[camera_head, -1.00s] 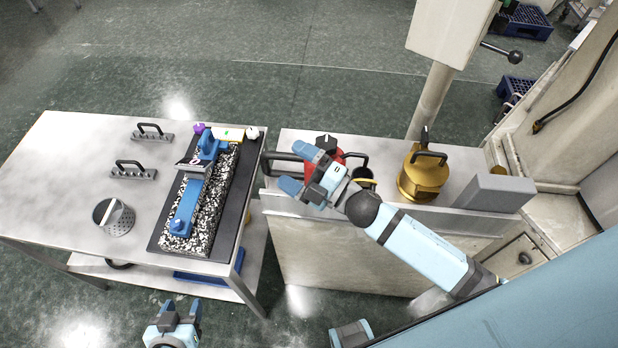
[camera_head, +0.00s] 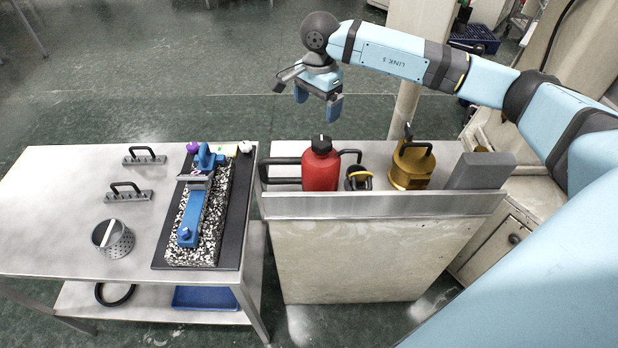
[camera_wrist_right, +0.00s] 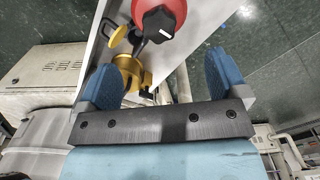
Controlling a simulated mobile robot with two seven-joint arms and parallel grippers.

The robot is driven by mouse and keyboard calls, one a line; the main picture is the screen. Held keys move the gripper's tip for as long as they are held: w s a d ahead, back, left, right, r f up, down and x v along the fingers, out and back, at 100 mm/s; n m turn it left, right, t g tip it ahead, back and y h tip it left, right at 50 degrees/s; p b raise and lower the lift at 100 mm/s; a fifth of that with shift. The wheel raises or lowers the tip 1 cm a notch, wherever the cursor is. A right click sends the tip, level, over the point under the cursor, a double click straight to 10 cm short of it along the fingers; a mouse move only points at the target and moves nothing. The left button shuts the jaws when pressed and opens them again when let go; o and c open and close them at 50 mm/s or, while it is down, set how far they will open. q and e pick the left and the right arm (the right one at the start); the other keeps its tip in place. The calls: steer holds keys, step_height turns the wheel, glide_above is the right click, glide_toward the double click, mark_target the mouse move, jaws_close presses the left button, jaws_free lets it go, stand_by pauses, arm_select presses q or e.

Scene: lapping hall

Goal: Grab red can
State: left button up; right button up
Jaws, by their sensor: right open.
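The red can (camera_head: 320,168) with a black cap stands upright on the metal bench (camera_head: 400,206) right of the table. It also shows at the top of the right wrist view (camera_wrist_right: 163,14), cut by the frame edge. My right gripper (camera_head: 318,102) is open and empty, above and behind the can in the head view, with its blue fingers pointing down. In the right wrist view the fingers (camera_wrist_right: 160,75) are spread apart and the can is beyond them, not between them. My left gripper is not in view.
A brass pot with a handle (camera_head: 408,170) and a grey block (camera_head: 482,171) stand right of the can. Black handles and a small black-and-yellow item (camera_head: 358,179) sit close by. The left table (camera_head: 70,200) holds a perforated cup (camera_head: 114,240) and a blue tool (camera_head: 194,207).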

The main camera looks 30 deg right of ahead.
mark_target(320, 142)
steer(key=f, duration=0.2)
steer(key=f+p, duration=0.1)
steer(key=f, duration=0.5)
steer(key=shift+w+d+f, duration=0.1)
steer(key=shift+d, duration=0.25)
steer(key=f, duration=0.1)
steer(key=f+p, duration=0.1)
steer(key=f, duration=0.1)
steer(key=f+p, duration=0.1)
steer(key=f, duration=0.1)
steer(key=shift+s+d, duration=0.1)
steer(key=shift+s, duration=0.2)
steer(key=shift+f, duration=0.25)
steer(key=shift+w+r, duration=0.1)
jaws_close()
